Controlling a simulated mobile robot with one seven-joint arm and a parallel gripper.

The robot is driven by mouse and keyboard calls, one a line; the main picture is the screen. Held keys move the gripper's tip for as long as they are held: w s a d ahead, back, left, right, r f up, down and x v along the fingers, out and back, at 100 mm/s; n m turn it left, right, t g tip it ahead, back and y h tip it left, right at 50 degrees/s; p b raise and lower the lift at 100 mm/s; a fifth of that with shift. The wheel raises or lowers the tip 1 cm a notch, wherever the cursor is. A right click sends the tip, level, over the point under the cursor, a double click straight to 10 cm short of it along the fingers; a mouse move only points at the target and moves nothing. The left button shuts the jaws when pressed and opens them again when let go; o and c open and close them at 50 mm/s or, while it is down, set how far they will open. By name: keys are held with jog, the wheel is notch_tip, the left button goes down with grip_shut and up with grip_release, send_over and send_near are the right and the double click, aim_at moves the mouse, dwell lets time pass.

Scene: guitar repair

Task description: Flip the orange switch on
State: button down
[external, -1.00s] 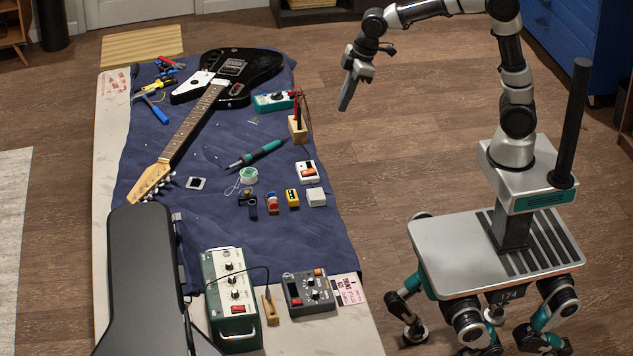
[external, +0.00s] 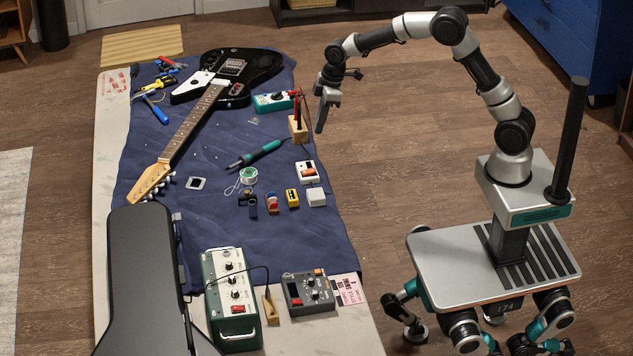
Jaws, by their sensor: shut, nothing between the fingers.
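A small white switch box with an orange rocker switch (external: 307,172) sits on the blue cloth near the table's right edge. Which way the rocker is tipped is too small to tell. My gripper (external: 320,130) is shut and empty, pointing down. In the picture it appears above and slightly right of the switch box, by the table's right edge. It is clearly apart from the switch.
A wooden holder with a red-handled tool (external: 298,128) stands close to the gripper's left. A white block (external: 316,197) and small colored boxes sit in front of the switch. A grey pedal (external: 308,293) and a green amplifier (external: 231,300) stand at the table's near end.

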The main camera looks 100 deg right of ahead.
jog(key=b, duration=0.2)
send_over(314, 170)
jog(key=s+x, duration=0.1)
jog(key=x, duration=0.7)
jog(key=s+x, duration=0.1)
jog(key=x, duration=0.2)
jog(key=shift+s+f, duration=0.3)
jog(key=shift+f, duration=1)
jog(key=b, duration=0.1)
jog(key=f+t+b, duration=0.1)
jog(key=shift+s+f+b, duration=0.3)
jog(key=shift+s+b, duration=0.1)
jog(key=shift+r, duration=0.35)
jog(key=shift+w, duration=0.1)
jog(key=shift+w+r+p, duration=0.25)
jog(key=shift+w+p, duration=0.15)
jog(key=shift+w, duration=0.3)
